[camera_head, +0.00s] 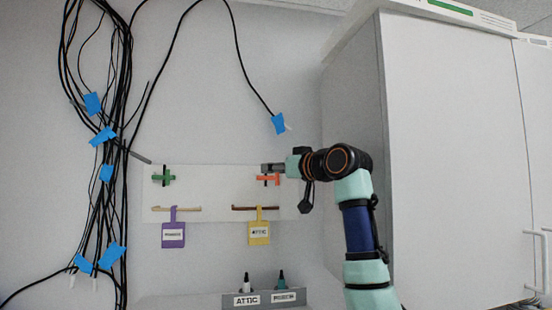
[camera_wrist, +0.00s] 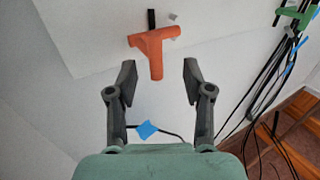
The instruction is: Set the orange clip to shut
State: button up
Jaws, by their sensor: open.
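The orange clip (camera_head: 267,181) is mounted at the upper right of a white panel (camera_head: 215,187) on the wall. In the wrist view the orange clip (camera_wrist: 155,46) has a crosspiece and a stem pointing towards my gripper, with a short black piece behind it. In the head view my gripper (camera_head: 272,168) comes in from the right and partly covers the clip.
A green clip (camera_head: 163,176) sits at the panel's upper left. A purple tag (camera_head: 173,227) and a yellow tag (camera_head: 259,227) hang below. A grey labelled holder (camera_head: 264,300) is under the panel. Black cables (camera_head: 122,70) hang at left; a white cabinet (camera_head: 450,150) stands right.

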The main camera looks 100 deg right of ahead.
notch_tip(320, 180, up, 8)
jog(key=shift+w+f, duration=0.1)
dwell(0.7)
